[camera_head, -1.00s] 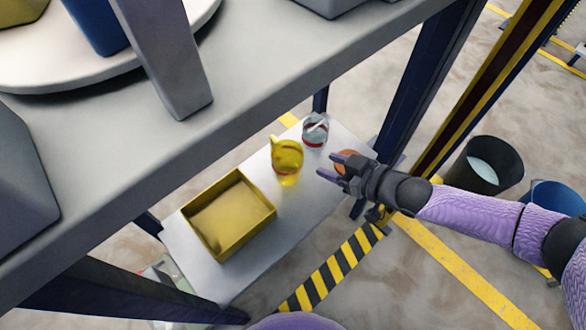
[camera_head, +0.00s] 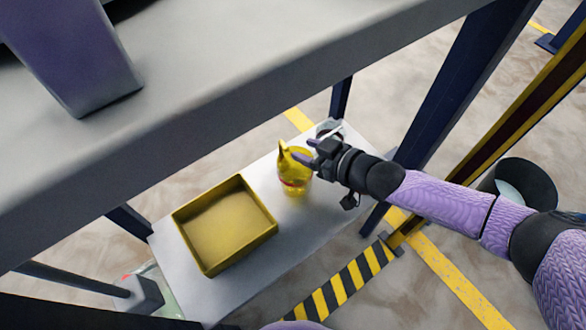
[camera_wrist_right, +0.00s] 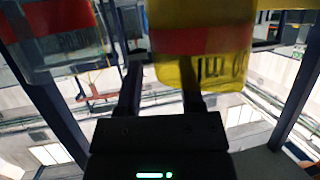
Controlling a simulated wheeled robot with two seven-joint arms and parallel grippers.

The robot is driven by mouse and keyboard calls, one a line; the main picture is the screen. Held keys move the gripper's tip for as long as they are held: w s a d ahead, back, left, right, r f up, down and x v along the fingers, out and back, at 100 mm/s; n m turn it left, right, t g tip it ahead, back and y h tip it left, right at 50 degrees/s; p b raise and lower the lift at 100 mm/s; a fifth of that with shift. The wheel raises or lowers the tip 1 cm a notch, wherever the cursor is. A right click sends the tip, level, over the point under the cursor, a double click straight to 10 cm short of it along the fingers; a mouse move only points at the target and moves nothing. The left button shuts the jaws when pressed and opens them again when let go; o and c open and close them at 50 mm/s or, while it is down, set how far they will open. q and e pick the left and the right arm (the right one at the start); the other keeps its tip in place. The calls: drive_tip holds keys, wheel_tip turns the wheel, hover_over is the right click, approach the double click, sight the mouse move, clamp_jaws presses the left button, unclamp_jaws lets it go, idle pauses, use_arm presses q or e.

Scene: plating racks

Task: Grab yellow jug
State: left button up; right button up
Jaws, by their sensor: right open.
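The yellow jug (camera_head: 296,183), see-through with a red band, stands upright on the white lower shelf (camera_head: 262,262). My right gripper (camera_head: 307,150) is open beside the jug's upper right side, its fingers pointing left and one fingertip overlapping the jug's edge in the head view. In the right wrist view the yellow jug (camera_wrist_right: 203,68) is large at top centre-right, in front of or beside the right finger of my gripper (camera_wrist_right: 163,85). The space between the fingers looks mostly empty; contact cannot be told. My left gripper is not in view.
A clear jug with a red band (camera_wrist_right: 60,40) is close on the left in the wrist view; the gripper partly hides it in the head view. A yellow bin (camera_head: 224,222) sits left of the yellow jug. The grey upper shelf (camera_head: 230,90) and blue posts (camera_head: 470,75) surround the space.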

clamp_jaws()
idle(1.3)
